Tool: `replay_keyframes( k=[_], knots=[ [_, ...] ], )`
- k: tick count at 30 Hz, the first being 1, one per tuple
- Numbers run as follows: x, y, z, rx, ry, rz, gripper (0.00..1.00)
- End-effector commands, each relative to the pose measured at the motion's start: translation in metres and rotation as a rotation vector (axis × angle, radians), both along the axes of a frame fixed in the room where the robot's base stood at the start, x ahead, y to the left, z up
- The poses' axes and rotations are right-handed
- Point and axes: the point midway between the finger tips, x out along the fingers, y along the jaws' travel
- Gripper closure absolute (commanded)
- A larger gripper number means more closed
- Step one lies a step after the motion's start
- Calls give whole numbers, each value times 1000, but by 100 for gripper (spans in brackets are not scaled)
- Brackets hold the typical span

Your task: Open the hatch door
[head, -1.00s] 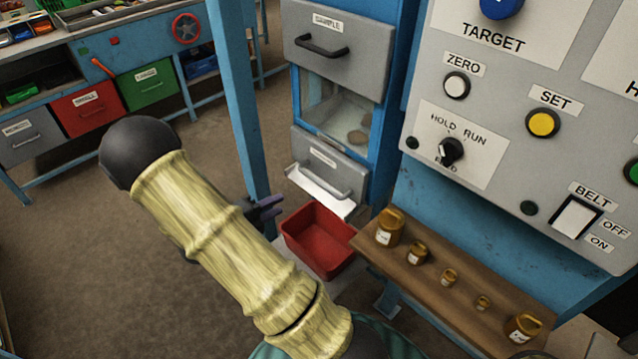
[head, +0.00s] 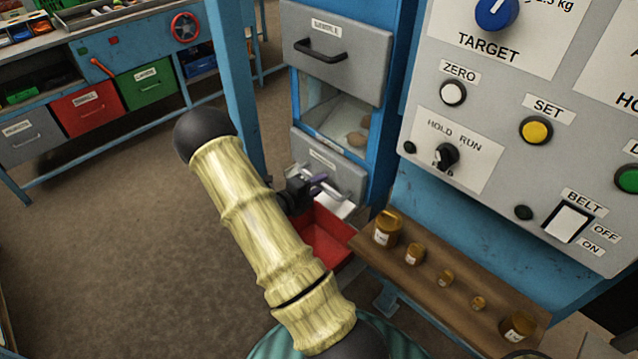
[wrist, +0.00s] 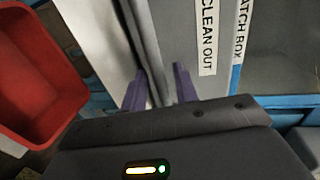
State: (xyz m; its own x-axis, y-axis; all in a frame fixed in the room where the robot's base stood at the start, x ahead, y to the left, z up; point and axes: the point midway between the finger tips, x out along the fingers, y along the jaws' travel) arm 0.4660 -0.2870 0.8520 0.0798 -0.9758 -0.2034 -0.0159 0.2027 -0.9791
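The hatch door (head: 318,150) is a grey panel low on the blue cabinet. It carries a bar handle (head: 346,191) and a small label, and it looks shut. In the wrist view the door (wrist: 178,35) fills the top middle, with a "CLEAN OUT" label (wrist: 207,35). My gripper (head: 312,186) is at the handle in the head view, partly hiding it. In the wrist view my gripper (wrist: 160,85) has its two purple fingers apart, with the grey handle bar (wrist: 149,50) running between them. A gap shows beside the right finger; I cannot tell whether the left finger touches.
A red bin (head: 330,236) stands below the door, also at left in the wrist view (wrist: 35,75). A grey drawer (head: 345,68) and a clear window (head: 335,115) are above. A wooden shelf (head: 430,280) with brass weights and a control panel (head: 480,190) are at right.

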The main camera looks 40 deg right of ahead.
Motion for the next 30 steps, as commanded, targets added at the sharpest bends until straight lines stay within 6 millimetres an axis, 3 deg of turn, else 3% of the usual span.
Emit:
replay_keyframes(
  k=[10, 15, 30],
  knots=[
    [0, -6, -1, -1, -1, -1, 70],
    [-1, -7, -1, 0, -1, -4, 100],
    [-4, -9, -2, -1, -2, -44, 100]
  ],
)
